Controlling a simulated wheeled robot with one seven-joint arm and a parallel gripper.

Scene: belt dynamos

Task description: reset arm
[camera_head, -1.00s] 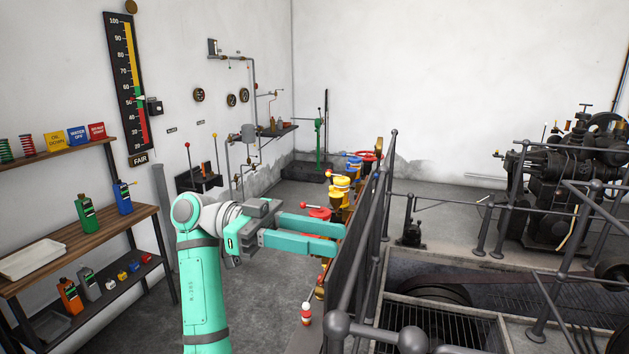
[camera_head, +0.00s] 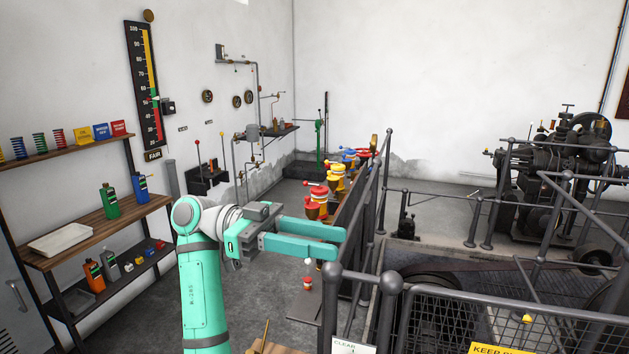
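My arm is teal and rises from the bottom of the head view, bent at the elbow. My gripper (camera_head: 338,243) points right, with two long teal fingers held apart. Nothing shows between the fingers. The gripper is in front of the low bench (camera_head: 347,211) with red and yellow parts, as seen from my camera. I cannot tell whether it touches anything there.
A wooden shelf unit (camera_head: 92,234) with bottles and a white tray (camera_head: 60,238) stands on the left. Metal railings (camera_head: 380,190) and a mesh guard (camera_head: 450,320) stand on the right, by the machine (camera_head: 545,180). Open grey floor (camera_head: 255,310) lies between.

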